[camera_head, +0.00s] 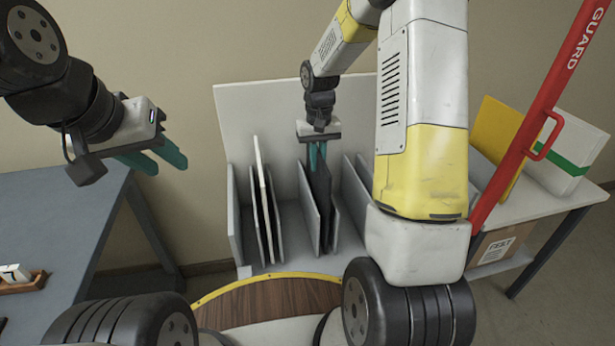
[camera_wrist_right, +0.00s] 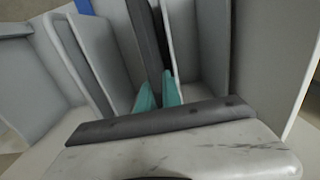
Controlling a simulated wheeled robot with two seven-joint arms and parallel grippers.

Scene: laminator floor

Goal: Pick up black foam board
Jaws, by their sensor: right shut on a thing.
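The black foam board (camera_head: 321,205) stands upright in a slot of the grey divided rack (camera_head: 237,215). In the right wrist view the dark board (camera_wrist_right: 146,38) runs up between the rack's grey dividers. My right gripper (camera_head: 317,155) points down at the board's top edge, with its teal fingers shut on it. The fingertips also show close together in the right wrist view (camera_wrist_right: 158,92). My left gripper (camera_head: 158,159) is open and empty at the left, above the floor beside the blue-grey table. The lower part of the black board is partly hidden by dividers.
A white board (camera_head: 262,185) leans in a left slot of the rack. The blue-grey table (camera_head: 50,220) is at the left. A red guard bar (camera_head: 530,120) slants at the right, before a table with a yellow board (camera_head: 497,135) and a white-green pack (camera_head: 570,155).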

